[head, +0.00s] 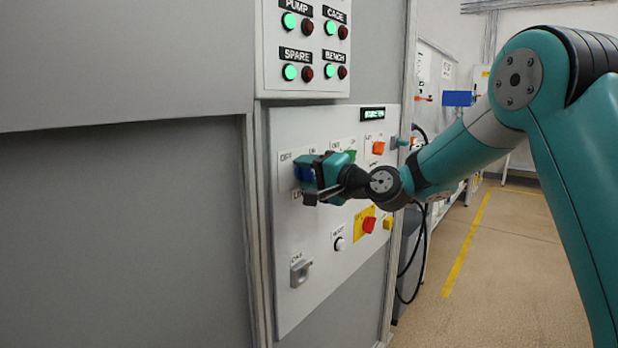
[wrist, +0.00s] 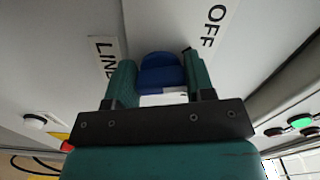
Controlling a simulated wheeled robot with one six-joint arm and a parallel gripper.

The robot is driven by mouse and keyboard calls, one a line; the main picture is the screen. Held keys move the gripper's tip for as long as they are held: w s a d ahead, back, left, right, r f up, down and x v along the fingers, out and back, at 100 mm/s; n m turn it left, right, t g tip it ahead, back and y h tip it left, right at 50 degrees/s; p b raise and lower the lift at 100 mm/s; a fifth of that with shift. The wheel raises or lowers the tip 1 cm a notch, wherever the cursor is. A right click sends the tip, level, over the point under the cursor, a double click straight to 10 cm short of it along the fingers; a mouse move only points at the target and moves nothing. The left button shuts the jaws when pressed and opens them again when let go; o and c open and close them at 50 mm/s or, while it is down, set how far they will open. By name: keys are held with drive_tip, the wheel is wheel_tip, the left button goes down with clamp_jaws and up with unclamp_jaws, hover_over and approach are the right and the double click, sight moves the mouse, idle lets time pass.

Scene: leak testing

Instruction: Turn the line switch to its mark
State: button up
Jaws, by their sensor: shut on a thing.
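The line switch is a blue knob (head: 303,173) on the light grey control panel (head: 300,236), near the OFF label. In the wrist view, the blue knob (wrist: 160,70) sits between the two teal fingers, with the LINE label (wrist: 103,62) to the left and the OFF label (wrist: 213,25) to the upper right. My gripper (head: 325,176) is shut on the knob, one finger on each side, and also shows in the wrist view (wrist: 160,84). The gripper hides part of the knob and nearby labels, so I cannot tell which mark it points to.
A grey key switch (head: 301,271), a white button (head: 340,243) and a red button (head: 369,224) on a yellow plate are below the gripper. An orange switch (head: 378,148) is to the right. A lamp panel (head: 268,63) juts out above. The floor at right is clear.

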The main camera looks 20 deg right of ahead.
sight(311, 175)
drive_tip(key=shift+f+b, duration=0.25)
drive_tip(key=shift+b, duration=0.15)
drive_tip(key=shift+n+b, duration=0.3)
drive_tip(key=shift+n, duration=0.1)
drive_tip(key=n+b, duration=0.4)
drive_tip(key=b, duration=0.1)
drive_tip(key=shift+f, duration=0.1)
drive_tip(key=o, duration=1.4)
drive_tip(key=shift+r+n, duration=0.2)
drive_tip(key=shift+n, duration=0.1)
drive_tip(key=shift+b+v, duration=1.1)
drive_tip(key=shift+v, duration=0.5)
drive_tip(key=shift+b+v, duration=0.65)
drive_tip(key=shift+v, duration=0.8)
